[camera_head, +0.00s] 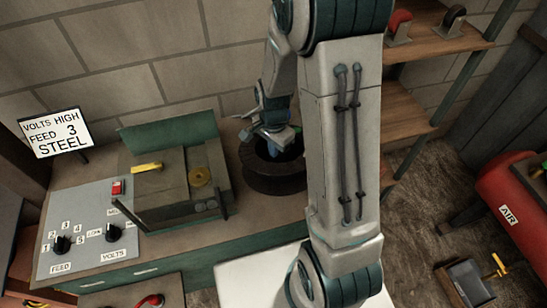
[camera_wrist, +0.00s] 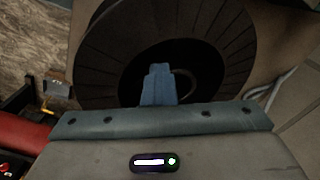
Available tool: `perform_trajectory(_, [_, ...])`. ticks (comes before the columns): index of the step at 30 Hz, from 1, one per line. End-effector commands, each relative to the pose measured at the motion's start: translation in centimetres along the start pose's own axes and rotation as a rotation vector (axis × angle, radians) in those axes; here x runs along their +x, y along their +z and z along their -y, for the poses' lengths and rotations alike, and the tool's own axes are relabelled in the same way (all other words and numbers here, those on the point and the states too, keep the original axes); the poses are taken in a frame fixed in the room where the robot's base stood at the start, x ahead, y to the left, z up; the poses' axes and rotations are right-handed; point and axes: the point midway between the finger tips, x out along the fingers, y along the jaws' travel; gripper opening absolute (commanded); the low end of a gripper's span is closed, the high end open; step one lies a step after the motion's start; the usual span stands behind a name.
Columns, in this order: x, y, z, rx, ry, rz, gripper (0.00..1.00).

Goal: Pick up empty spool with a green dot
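A dark, round, ridged spool (camera_head: 272,181) lies flat on the bench, right of the green-backed machine. In the wrist view the spool (camera_wrist: 104,62) fills the upper middle, with a dark hollow at its centre. My gripper (camera_head: 272,148) is pointed down at the spool's centre. In the wrist view one blue-grey finger shape (camera_wrist: 158,85) overlaps the dark hollow. I cannot tell whether it touches the spool, or whether the fingers are apart or closed. My arm hides part of the bench to the right.
The machine (camera_head: 180,180) with a yellow handle stands left of the spool, beside a grey knob panel (camera_head: 88,230). Wooden shelves (camera_head: 440,45) hold a red and a black reel at upper right. A red air tank (camera_head: 510,200) stands at far right.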

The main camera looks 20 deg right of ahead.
Motion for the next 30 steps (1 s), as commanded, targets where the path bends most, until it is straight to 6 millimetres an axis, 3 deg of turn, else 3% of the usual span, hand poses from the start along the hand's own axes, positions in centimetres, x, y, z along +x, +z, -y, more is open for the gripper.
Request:
perform_trajectory(12, [-7.1,0.1,0.1,-0.002,-0.003,-0.001,0.00])
perform_trajectory(18, [-8.5,0.1,0.0,-0.001,0.001,0.001,0.00])
perform_trajectory(27, [-8.7,0.1,-0.1,-0.001,0.002,0.002,0.00])
perform_trajectory(28, [-8.7,0.1,-0.1,-0.001,0.002,0.002,0.04])
perform_trajectory(30, [-8.7,0.1,0.0,-0.001,0.002,0.002,0.23])
